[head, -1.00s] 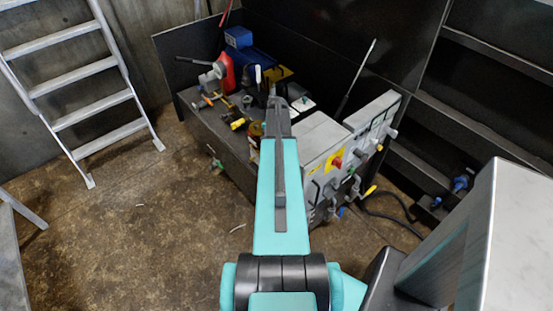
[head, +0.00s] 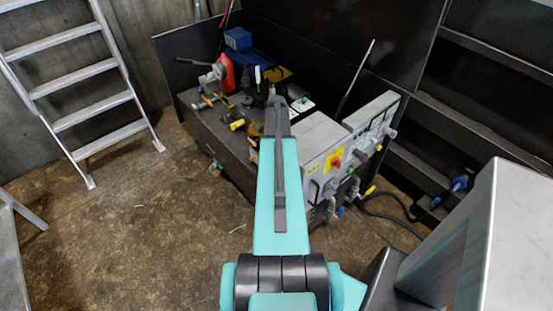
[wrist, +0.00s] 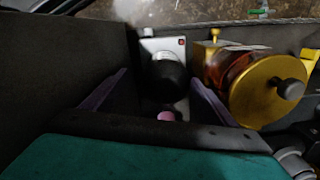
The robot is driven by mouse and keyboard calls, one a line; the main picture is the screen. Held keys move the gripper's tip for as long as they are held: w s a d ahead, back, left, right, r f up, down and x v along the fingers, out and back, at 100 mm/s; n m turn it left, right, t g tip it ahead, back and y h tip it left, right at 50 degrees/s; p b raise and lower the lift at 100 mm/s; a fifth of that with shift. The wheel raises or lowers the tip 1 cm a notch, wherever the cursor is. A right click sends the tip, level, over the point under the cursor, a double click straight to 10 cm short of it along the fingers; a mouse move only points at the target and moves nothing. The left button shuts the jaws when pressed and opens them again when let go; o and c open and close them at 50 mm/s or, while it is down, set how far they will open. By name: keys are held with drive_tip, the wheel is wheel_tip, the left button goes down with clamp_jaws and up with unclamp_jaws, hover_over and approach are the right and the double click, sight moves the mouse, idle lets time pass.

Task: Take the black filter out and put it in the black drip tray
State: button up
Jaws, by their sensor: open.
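A black rounded part, which looks like the black filter (wrist: 166,80), is in the middle of the wrist view, against a pale plate with a small red mark. My gripper (wrist: 159,77) is open, with one purple finger on each side of the black part. Whether the fingers touch it I cannot tell. A small pink knob shows just below it. In the head view my arm hides the filter, and my gripper cannot be made out. I cannot clearly pick out the black drip tray in either view.
An amber and gold cylinder (wrist: 264,83) stands close to the right finger. A dark wall (wrist: 60,65) fills the left of the wrist view. The dark bench (head: 205,125) carries several tools, and a grey control box (head: 320,135) stands right of my arm.

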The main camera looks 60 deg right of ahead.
drive_tip(key=shift+w+d+m, duration=0.1)
drive_tip(key=shift+m, duration=0.2)
drive_tip(key=shift+w+d+m, duration=0.15)
drive_tip(key=shift+m, duration=1)
drive_tip(key=shift+w+d+m, duration=0.15)
drive_tip(key=shift+m, duration=1)
drive_tip(key=c, duration=1.2)
drive_tip(key=shift+d+r+n, duration=0.1)
drive_tip(key=shift+n, duration=2.5)
drive_tip(key=shift+n, duration=2.6)
drive_tip(key=shift+n, duration=0.3)
